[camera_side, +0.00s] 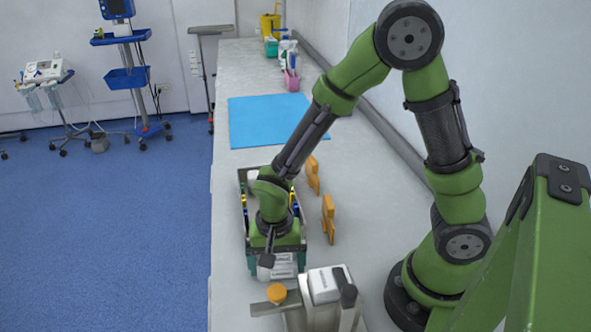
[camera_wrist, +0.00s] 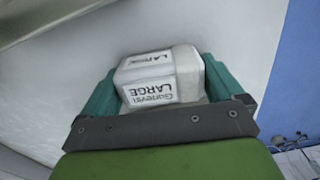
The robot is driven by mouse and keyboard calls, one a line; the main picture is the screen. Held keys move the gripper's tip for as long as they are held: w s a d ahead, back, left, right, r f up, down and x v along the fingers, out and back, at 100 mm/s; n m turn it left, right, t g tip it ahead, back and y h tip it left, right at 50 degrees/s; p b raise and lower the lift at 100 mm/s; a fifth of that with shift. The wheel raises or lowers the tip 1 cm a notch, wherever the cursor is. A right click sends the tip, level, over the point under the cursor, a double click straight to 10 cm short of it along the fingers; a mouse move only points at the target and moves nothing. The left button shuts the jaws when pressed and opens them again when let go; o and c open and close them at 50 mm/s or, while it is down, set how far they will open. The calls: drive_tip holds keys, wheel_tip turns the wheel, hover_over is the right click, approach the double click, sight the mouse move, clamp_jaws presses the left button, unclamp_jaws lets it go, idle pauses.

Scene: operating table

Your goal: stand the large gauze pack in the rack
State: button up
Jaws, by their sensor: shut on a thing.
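The large gauze pack (camera_wrist: 158,82), a white block with "LARGE" printed on it, sits between the two teal fingers of my gripper (camera_wrist: 160,88) in the wrist view. My gripper is shut on it. In the side view my gripper (camera_side: 277,262) points down near the front of the bench, and the pack (camera_side: 284,268) shows white between its fingers. A grey metal holder (camera_side: 316,317) stands at the front with a white pack (camera_side: 324,284) in it. I cannot tell for certain that this holder is the rack.
An open tray (camera_side: 241,178) with small coloured items lies behind my gripper, partly hidden by my arm. Two orange upright pieces (camera_side: 313,175) (camera_side: 328,218) stand to its right. An orange round knob (camera_side: 276,293) is close in front. A blue mat (camera_side: 262,118) lies farther back.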

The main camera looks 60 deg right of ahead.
wheel_tip(320, 180, up, 9)
drive_tip(key=shift+w+d+f, duration=0.1)
drive_tip(key=w+d+r, duration=0.2)
drive_tip(key=w+d, duration=0.4)
drive_tip(key=d, duration=0.2)
drive_tip(key=shift+n, duration=0.7)
drive_tip(key=shift+w+a+f, duration=0.1)
drive_tip(key=shift+w+f, duration=0.05)
drive_tip(key=shift+f, duration=2.1)
drive_tip(key=shift+w+f, duration=0.1)
drive_tip(key=shift+f, duration=2.15)
drive_tip(key=o, duration=0.7)
wheel_tip(320, 180, up, 17)
drive_tip(key=shift+f, duration=0.1)
